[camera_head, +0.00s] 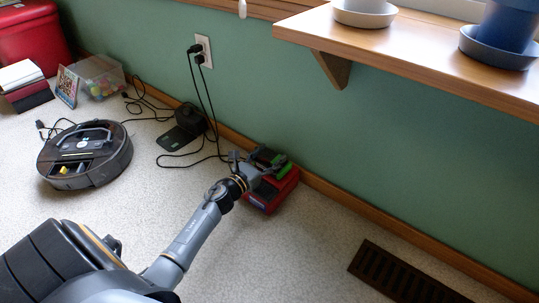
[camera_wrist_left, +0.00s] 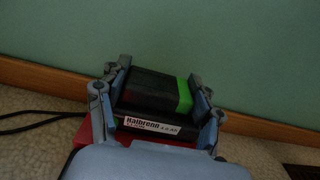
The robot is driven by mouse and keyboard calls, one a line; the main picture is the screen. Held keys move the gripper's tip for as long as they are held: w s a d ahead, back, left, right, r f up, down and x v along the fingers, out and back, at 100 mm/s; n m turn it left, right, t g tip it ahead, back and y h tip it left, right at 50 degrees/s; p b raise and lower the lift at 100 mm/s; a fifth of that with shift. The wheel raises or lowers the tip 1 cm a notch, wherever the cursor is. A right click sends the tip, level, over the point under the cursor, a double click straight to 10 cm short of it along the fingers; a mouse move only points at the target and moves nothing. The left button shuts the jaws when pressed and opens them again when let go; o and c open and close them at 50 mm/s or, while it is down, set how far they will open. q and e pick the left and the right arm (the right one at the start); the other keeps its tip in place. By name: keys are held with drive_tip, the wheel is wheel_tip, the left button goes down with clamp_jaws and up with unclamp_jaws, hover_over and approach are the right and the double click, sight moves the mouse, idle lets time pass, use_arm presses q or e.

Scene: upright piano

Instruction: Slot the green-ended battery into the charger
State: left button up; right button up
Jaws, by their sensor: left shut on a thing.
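The green-ended battery (camera_wrist_left: 152,90) is a black block with a bright green end, and a white label shows on the black face below it. My left gripper (camera_head: 257,166) is shut on it, with one finger on each side in the left wrist view (camera_wrist_left: 162,92). In the head view the battery's green part (camera_head: 281,168) shows just past the fingers. The red charger (camera_head: 272,196) sits on the floor against the baseboard, directly under the battery. Its red edge also shows in the wrist view (camera_wrist_left: 82,137). The contact between battery and charger is hidden, so I cannot tell whether it is seated. My right gripper is not in view.
A wooden shelf (camera_head: 425,55) with pots overhangs the floor at right. Black cords run from the wall outlet (camera_head: 203,51) to the floor left of the charger. A round robot vacuum (camera_head: 85,154) and its dock (camera_head: 184,132) stand further left. A floor vent (camera_head: 400,275) lies at lower right.

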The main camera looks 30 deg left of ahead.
use_arm(q)
drive_tip(key=shift+f, duration=0.1)
idle(0.3)
drive_tip(key=o, duration=1.6)
drive_tip(key=shift+o, duration=0.3)
drive_tip(key=shift+f, duration=0.1)
